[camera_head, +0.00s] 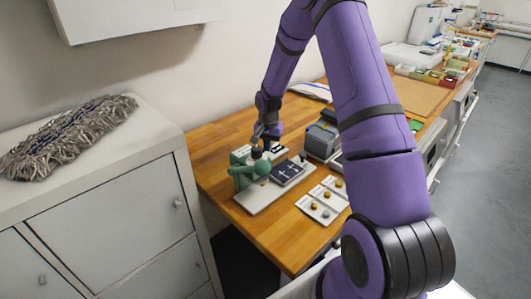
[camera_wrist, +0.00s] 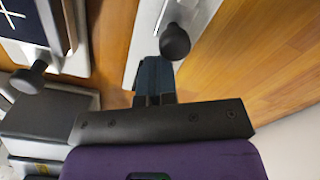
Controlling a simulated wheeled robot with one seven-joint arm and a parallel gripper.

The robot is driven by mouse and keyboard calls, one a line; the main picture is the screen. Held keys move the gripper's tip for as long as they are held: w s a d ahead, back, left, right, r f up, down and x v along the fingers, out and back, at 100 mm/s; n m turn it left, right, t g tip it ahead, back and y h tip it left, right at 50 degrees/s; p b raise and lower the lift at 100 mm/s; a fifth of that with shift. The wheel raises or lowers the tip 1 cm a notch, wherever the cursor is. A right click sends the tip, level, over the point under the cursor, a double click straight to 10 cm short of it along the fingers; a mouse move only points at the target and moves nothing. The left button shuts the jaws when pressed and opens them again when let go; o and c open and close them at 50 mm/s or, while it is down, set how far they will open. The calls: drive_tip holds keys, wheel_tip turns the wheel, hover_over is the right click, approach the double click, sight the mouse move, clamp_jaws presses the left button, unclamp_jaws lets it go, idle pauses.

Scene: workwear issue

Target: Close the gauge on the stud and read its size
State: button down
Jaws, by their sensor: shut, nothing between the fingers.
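My gripper (camera_head: 258,150) is over the near-left end of the bench, pointing down beside a green fixture (camera_head: 247,174). Its fingers (camera_wrist: 153,78) are together and empty in the wrist view. A black round knob (camera_wrist: 175,42) stands on a pale strip (camera_wrist: 146,35) just past the fingertips, and a second black knob (camera_wrist: 28,80) is at the left. I cannot tell whether the fingers touch the first knob. The green fixture stands on a white board (camera_head: 262,197). I cannot single out the gauge's jaws, the stud or a size reading.
A dark blue pad (camera_head: 287,171) with white marks lies right of the green fixture. White cards with gold and grey round pieces (camera_head: 326,194) lie nearer the front edge. A grey box (camera_head: 321,141) stands behind. Bare wooden top (camera_head: 215,146) shows at left, beside a white cabinet (camera_head: 110,200).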

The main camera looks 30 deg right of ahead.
drive_tip(key=shift+w+d, duration=0.1)
drive_tip(key=shift+d, duration=0.4)
wheel_tip(320, 180, up, 8)
idle(1.0)
idle(0.4)
drive_tip(key=s+a+r+n+t, duration=0.1)
drive_tip(key=s+a+r+n, duration=0.15)
drive_tip(key=s+r, duration=0.35)
drive_tip(key=s+a+r+n+t, duration=0.1)
drive_tip(key=s+a+r, duration=0.25)
drive_tip(key=r, duration=0.55)
drive_tip(key=s+a+r+n, duration=0.1)
drive_tip(key=s+a+r, duration=0.3)
drive_tip(key=r, duration=0.3)
drive_tip(key=s+a+r+n+t, duration=0.1)
drive_tip(key=s+a+r+n, duration=0.1)
drive_tip(key=s, duration=0.9)
drive_tip(key=s+a+r+n+t, duration=0.2)
drive_tip(key=s+a+r+n, duration=0.1)
drive_tip(key=s, duration=0.8)
drive_tip(key=shift+s+a+r, duration=0.25)
drive_tip(key=shift+a+r, duration=0.35)
drive_tip(key=shift+a, duration=0.05)
